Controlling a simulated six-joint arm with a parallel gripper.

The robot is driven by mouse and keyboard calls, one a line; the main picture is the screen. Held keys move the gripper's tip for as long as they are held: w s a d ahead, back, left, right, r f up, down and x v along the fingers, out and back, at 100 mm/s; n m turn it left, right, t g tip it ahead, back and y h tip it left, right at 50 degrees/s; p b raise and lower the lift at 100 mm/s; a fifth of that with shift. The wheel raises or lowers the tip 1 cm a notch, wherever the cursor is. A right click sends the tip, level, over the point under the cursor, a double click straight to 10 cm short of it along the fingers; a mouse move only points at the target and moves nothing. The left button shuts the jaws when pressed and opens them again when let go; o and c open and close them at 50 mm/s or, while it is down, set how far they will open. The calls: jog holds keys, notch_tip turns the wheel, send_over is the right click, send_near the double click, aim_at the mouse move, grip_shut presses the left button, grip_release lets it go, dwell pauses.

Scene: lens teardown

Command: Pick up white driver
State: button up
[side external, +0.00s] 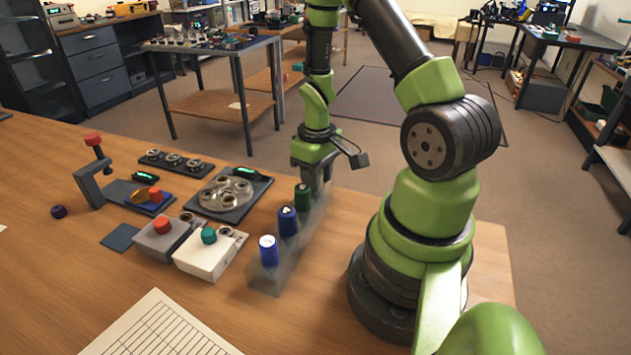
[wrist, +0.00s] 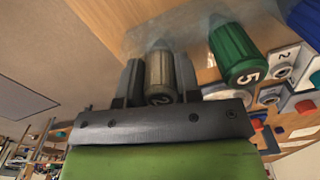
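A pale grey-beige driver handle (wrist: 160,75) marked 2 stands in the wrist view; it is the palest driver there, and it is largely hidden in the side external view. My gripper (wrist: 160,80) is down around it, with one finger on each side close against the handle. Whether the fingers press on it cannot be told. In the side external view my gripper (side external: 314,172) is at the far end of the driver row, beyond the green driver (side external: 303,197). The green driver, marked 5, also shows in the wrist view (wrist: 235,55).
A dark blue driver (side external: 287,220) and a blue driver with a white top (side external: 268,250) stand nearer in the same translucent rack (side external: 268,280). A white box with a teal knob (side external: 209,255) and a round-plated tray (side external: 250,208) lie left. A printed sheet (side external: 160,328) lies in front.

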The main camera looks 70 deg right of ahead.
jog(key=shift+r, duration=0.1)
notch_tip(320, 180, up, 9)
jog(key=shift+w+a+r, duration=0.1)
jog(key=shift+w+r, duration=0.1)
jog(key=shift+r, duration=0.05)
jog(key=w+a+f+n, duration=0.2)
jog(key=w+a+n, duration=0.2)
jog(key=a, duration=0.1)
jog(key=w+a+f+n, duration=0.2)
jog(key=w+a+n, duration=0.1)
jog(key=a, duration=0.1)
jog(key=w+a+f+n, duration=0.3)
jog(key=w+a+n, duration=0.1)
jog(key=a, duration=0.1)
jog(key=shift+w+a+n, duration=0.3)
jog(key=shift+a, duration=0.05)
jog(key=shift+f, duration=0.35)
dwell(0.7)
jog(key=shift+f, duration=0.7)
dwell(1.6)
